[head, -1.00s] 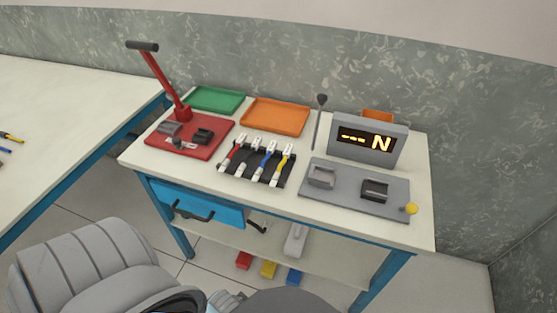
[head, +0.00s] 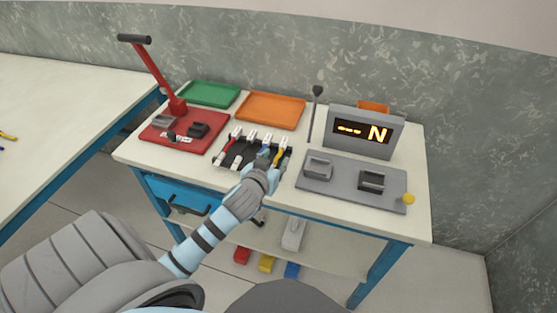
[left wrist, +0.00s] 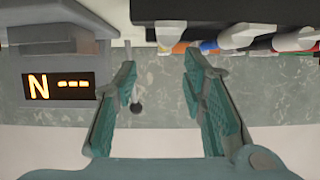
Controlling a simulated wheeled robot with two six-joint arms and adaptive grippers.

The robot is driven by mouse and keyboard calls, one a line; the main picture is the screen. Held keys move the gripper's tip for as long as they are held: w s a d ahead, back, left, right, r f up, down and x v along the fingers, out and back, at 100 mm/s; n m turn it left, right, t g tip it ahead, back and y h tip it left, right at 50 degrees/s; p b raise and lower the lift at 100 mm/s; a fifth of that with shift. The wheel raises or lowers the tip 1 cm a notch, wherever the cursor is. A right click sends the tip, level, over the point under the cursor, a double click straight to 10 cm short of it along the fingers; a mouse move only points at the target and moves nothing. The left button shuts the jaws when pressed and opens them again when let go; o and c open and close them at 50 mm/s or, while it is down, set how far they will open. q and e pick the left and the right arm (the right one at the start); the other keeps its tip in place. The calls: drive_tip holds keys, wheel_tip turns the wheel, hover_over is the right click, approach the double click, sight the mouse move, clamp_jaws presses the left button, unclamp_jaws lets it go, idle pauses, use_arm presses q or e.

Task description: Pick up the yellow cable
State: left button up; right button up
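The yellow cable (head: 280,150) lies at the right end of the black cable rack (head: 229,158), with white connectors at its ends. My left gripper (head: 266,160) is over the front right part of the rack, close to the yellow cable, and hides part of the rack and the blue cable. In the left wrist view its two teal fingers (left wrist: 160,85) are wide apart with nothing between them. My right gripper is not in view.
Red and black cables lie in the rack's left part. A grey plate (head: 345,192) and a display unit (head: 365,130) reading N stand to the right. A red lever press (head: 185,130) is to the left. Green (head: 209,94) and orange (head: 270,110) trays lie behind.

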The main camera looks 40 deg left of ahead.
sight(279, 153)
use_arm(q)
drive_tip(key=x, duration=0.1)
drive_tip(key=b+x, duration=0.1)
drive_tip(key=x, duration=0.2)
drive_tip(key=shift+a+f, duration=0.35)
drive_tip(key=shift+w+a+f, duration=0.1)
drive_tip(key=shift+w, duration=0.3)
clamp_jaws()
